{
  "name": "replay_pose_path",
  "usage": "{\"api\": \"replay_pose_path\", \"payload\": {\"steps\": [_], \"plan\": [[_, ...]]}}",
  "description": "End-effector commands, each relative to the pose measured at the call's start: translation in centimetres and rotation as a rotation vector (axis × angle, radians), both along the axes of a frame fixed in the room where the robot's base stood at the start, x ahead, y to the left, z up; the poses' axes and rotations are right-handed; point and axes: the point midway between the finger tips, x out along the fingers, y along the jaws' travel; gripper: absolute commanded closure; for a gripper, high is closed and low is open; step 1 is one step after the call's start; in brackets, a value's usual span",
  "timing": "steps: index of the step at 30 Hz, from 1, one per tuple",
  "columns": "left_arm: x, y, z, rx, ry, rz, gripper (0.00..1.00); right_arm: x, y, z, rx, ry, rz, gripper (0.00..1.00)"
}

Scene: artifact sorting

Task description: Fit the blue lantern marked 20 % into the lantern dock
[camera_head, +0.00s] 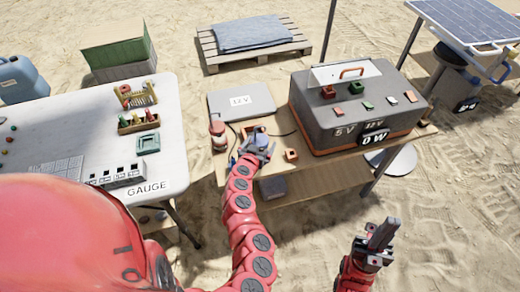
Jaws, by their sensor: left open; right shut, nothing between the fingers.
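My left gripper (262,147) is open over the wooden table, at a small bluish object (261,139). This may be the blue lantern, but it is partly hidden by the fingers and no 20 % mark is legible. I cannot tell whether the fingers touch it. A small orange-rimmed piece (291,155) lies just right of the gripper; I cannot tell whether it is the lantern dock. My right gripper (381,235) is shut and empty, above the sand at the lower right, away from the table.
A red and white cylinder (218,131) stands left of the gripper. Behind is a grey 12 V case (226,103). A big grey power box (330,120) reading 0 W fills the table's right side. A white table (60,130) with a gauge block (117,174) stands left.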

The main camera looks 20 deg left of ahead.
Motion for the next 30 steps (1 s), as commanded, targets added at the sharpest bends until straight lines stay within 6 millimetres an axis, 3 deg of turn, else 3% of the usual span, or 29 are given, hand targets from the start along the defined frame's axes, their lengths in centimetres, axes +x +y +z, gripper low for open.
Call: {"api": "replay_pose_path", "payload": {"steps": [6,15,30], "plan": [[1.6,0.0,-0.6,0.001,-0.001,-0.003,0.0,0.0,0.0,0.1,0.0,0.0,0.0,1.0],[1.8,0.0,-0.7,0.001,-0.001,-0.002,0.0,0.0,0.0,0.1,0.0,0.0,0.0,1.0],[1.8,0.0,-0.7,0.001,0.0,-0.001,0.88,0.0,0.0,0.1,0.0,0.0,0.0,1.0]]}}
